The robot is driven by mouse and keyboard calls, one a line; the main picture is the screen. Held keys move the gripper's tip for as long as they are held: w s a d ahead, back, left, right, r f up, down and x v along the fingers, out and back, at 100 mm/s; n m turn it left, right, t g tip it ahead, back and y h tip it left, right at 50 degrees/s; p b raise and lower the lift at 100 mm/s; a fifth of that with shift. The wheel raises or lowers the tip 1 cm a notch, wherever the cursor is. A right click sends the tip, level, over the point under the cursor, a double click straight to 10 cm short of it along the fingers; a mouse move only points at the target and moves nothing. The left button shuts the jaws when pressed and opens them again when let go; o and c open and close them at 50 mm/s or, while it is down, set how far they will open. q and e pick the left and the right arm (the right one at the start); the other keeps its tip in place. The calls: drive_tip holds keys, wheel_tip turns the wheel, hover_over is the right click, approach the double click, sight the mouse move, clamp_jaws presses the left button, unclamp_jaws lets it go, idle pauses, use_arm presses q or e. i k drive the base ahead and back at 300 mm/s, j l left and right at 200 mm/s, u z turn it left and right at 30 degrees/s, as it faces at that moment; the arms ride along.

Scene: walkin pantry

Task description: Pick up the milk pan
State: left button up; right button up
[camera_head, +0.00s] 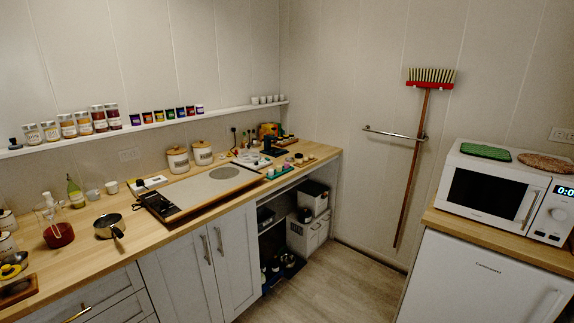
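The milk pan (108,226) is a small metal pan with a dark inside. It stands on the wooden counter at the left, near the front edge. Its handle points toward the front and slightly right. Neither of my grippers shows in the head view.
A dark red round pot (58,235) stands left of the pan. A tray with a pale board (205,188) lies to its right. The wooden counter (82,256) is bare in front of the pan. A microwave (500,198) sits at the right. The floor (345,276) between is clear.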

sight(109, 225)
drive_tip(key=u, duration=1.35)
drive_tip(key=i+j, duration=0.25)
drive_tip(key=i+j+z, duration=0.15)
drive_tip(key=j, duration=0.35)
drive_tip(key=i+j, duration=0.3)
drive_tip(key=i+j+z, duration=0.15)
drive_tip(key=j, duration=0.3)
drive_tip(key=i+j, duration=0.3)
drive_tip(key=j+z, duration=0.05)
drive_tip(key=j, duration=0.05)
